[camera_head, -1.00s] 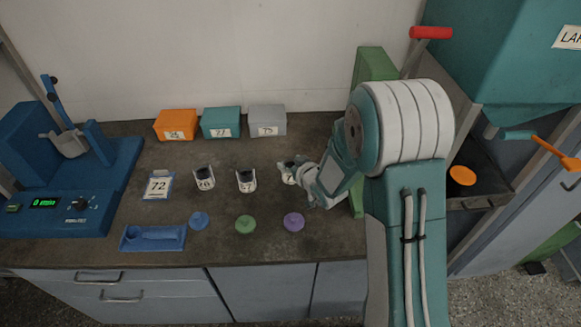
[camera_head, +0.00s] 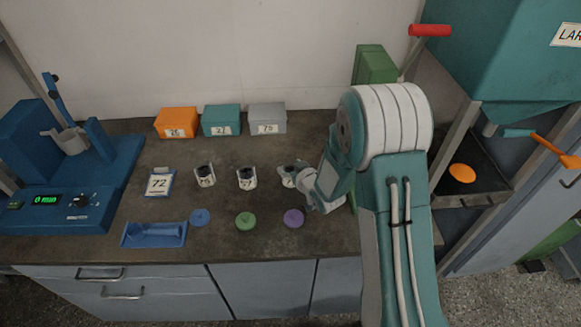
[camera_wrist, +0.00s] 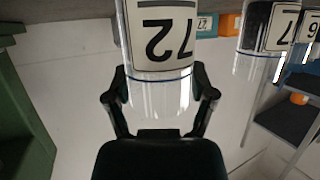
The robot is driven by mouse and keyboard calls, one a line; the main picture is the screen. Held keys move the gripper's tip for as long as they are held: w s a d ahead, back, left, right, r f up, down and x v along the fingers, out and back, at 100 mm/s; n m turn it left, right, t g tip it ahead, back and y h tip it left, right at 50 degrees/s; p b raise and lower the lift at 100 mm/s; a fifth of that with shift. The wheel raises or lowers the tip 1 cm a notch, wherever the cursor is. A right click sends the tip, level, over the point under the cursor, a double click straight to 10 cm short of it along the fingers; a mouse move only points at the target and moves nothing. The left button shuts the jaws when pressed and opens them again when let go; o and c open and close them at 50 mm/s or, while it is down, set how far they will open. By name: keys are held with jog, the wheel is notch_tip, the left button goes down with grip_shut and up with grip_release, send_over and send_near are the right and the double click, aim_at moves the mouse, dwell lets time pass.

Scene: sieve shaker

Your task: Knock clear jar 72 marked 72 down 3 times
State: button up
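The clear jar 72 (camera_head: 289,172) is the rightmost of three jars on the dark bench in the head view. My gripper (camera_head: 304,178) is at its right side, partly covering it. In the wrist view, jar 72 (camera_wrist: 160,60) stands large and upside down in the picture, its label and a blue line showing. The fingers of my gripper (camera_wrist: 160,88) lie on either side of it, very close to its wall. Whether they press on it is not clear. The jar appears upright; its base is hidden.
Two more jars (camera_head: 205,175) (camera_head: 247,178) stand left of it. Blue, green and purple lids (camera_head: 293,218) lie in front. A blue tray (camera_head: 154,235), a 72 card (camera_head: 160,183) and a blue machine (camera_head: 62,190) are left. Three boxes (camera_head: 222,121) stand behind. A green post (camera_head: 373,65) is right.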

jog(key=shift+o, duration=0.4)
jog(key=shift+s+f, duration=0.3)
jog(key=shift+f, duration=0.4)
jog(key=shift+s+d, duration=0.1)
jog(key=shift+d, duration=0.05)
jog(key=shift+s+d+r, duration=0.1)
jog(key=shift+s+r, duration=0.05)
jog(key=shift+s, duration=0.05)
jog(key=r+v, duration=0.1)
jog(key=v, duration=1)
jog(key=shift+w, duration=0.2)
jog(key=shift+w+r, duration=0.1)
jog(key=shift+r, duration=0.1)
